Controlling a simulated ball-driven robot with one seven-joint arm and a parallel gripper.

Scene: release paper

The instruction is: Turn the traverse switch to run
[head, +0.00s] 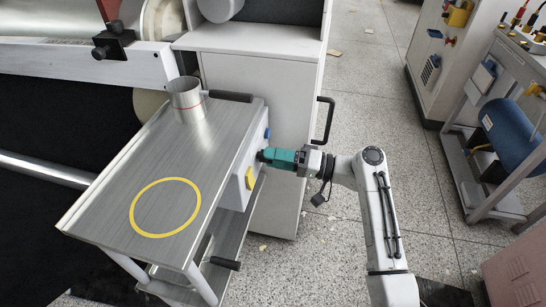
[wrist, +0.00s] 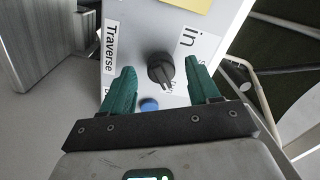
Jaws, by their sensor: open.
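The traverse switch (wrist: 161,70) is a black rotary knob on a white panel (wrist: 146,30), seen in the wrist view. The word "Traverse" is printed left of it, and larger partial lettering shows at its right. The knob's pointer end is toward the lower right in that view. My gripper (wrist: 160,82) is open, with a green finger on each side of the knob and gaps on both sides. I cannot tell whether the fingertips are level with it. In the head view my gripper (head: 262,155) is at the right side of the cart's control box (head: 238,172), hiding the knob.
A blue button (wrist: 149,105) sits below the knob between the fingers. The metal cart top (head: 150,165) bears a yellow ring (head: 165,181) and a metal cylinder (head: 187,100). A grey cabinet (head: 255,75) with a black handle (head: 323,121) stands behind.

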